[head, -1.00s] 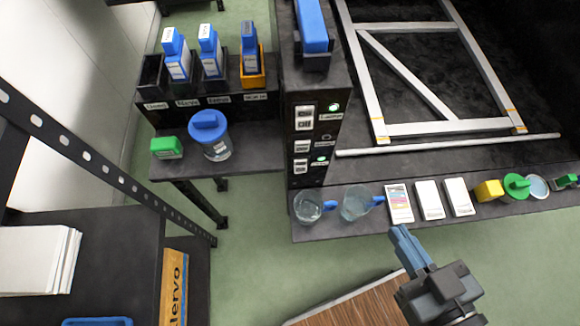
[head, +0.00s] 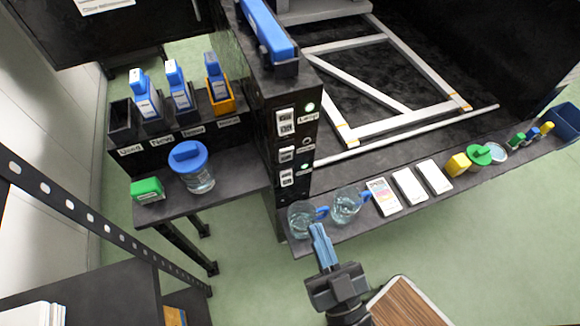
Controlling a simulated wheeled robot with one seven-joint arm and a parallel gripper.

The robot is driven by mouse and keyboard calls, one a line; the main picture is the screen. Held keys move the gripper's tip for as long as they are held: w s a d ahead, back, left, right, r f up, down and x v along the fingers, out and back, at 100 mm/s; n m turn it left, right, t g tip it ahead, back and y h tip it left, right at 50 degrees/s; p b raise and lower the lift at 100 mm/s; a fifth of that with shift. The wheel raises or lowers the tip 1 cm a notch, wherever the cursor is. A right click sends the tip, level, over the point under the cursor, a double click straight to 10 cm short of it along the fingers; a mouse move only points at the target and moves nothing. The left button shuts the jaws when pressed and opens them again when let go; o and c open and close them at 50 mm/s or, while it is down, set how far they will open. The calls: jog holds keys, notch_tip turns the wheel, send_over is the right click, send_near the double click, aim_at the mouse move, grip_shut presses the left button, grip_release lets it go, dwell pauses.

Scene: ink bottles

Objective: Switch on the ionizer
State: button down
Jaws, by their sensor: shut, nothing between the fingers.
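A black control column (head: 268,140) carries three white switches stacked one above another. The top switch (head: 286,121) has a lit green lamp (head: 310,106) beside it. The middle switch (head: 286,153) has a dark lamp (head: 306,141). The bottom switch (head: 287,178) has a lit green lamp (head: 306,166). The labels are too small to read surely, so I cannot tell which switch is the ionizer's. My gripper (head: 318,230) is shut and empty, below and right of the column in the picture, in front of the glass jugs and apart from the switches.
Two glass jugs, a left one (head: 301,218) and a right one (head: 346,205), stand on the front ledge below the switches. A blue-lidded jar (head: 198,174) stands on the left shelf. Ink bottles (head: 177,88) stand behind.

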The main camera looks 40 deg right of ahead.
dwell(0.3)
jog(key=p+x, duration=0.2)
jog(key=x, duration=1.2)
jog(key=shift+w+d+r+p, duration=0.15)
jog(key=shift+r+p, duration=0.2)
jog(key=shift+p, duration=0.45)
jog(key=shift+f+g, duration=0.3)
jog(key=shift+f, duration=0.1)
jog(key=b, duration=0.1)
send_near(287, 151)
jog(key=shift+s+f, duration=0.1)
jog(key=shift+s, duration=0.15)
